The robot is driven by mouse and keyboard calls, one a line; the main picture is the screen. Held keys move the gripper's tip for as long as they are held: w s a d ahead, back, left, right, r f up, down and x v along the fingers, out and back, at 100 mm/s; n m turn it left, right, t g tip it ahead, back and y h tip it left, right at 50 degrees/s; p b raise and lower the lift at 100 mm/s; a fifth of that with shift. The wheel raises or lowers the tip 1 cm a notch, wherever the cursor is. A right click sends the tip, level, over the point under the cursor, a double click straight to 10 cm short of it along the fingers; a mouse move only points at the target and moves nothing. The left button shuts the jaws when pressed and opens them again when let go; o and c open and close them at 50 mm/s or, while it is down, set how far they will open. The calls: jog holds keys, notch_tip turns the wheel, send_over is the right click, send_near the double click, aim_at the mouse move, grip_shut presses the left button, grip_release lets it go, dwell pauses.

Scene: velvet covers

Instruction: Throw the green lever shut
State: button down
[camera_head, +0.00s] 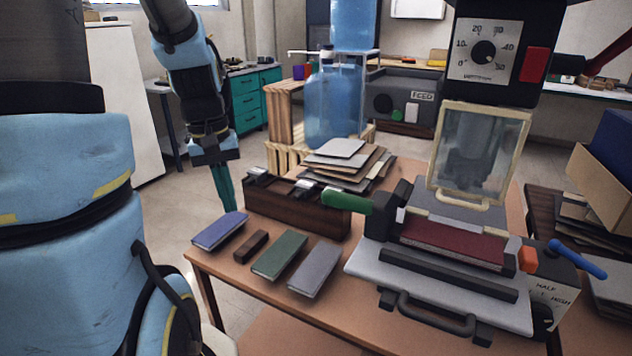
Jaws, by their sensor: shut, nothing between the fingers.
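The green lever (346,201) sticks out to the left from the left side of the press (440,285). It lies roughly level, its tip near the right end of the dark wooden box. A dark red book cover (452,243) lies on the press bed beneath the framed clear guard (478,150). My gripper (225,207) points down at the table's far left edge, behind the blue book. Its teal fingers are together and empty. It is well left of the green lever and apart from it, with the wooden box between them.
The wooden box (300,208) holds metal-topped items. Blue (219,231), green (279,255) and grey (314,270) books and a small brown block (251,245) lie in front. Stacked boards (345,163) stand behind. A blue lever (578,260) is on the press's right side.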

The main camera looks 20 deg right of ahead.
aim_at(355, 204)
jog(key=w+d+r+g+h, duration=0.1)
jog(key=w+d+r+g, duration=0.1)
jog(key=d, duration=0.6)
jog(key=w+d+r+g+h, duration=0.2)
jog(key=d+r, duration=0.4)
jog(key=d, duration=0.3)
jog(key=shift+w+r+g, duration=0.15)
jog(key=shift+w+g, duration=0.35)
jog(key=shift+g, duration=0.6)
jog(key=s+d+f+p, duration=0.3)
jog(key=s+f, duration=0.3)
jog(key=s, duration=0.3)
jog(key=shift+f, duration=0.2)
jog(key=shift+s+d+r, duration=0.15)
jog(key=shift+r+t+p, duration=0.15)
jog(key=shift+t+p, duration=0.15)
jog(key=shift+p, duration=0.15)
jog(key=shift+s+d+r+n+y+p, duration=0.1)
jog(key=shift+d+r+n+y+p, duration=0.1)
jog(key=shift+r+n+y+p, duration=0.15)
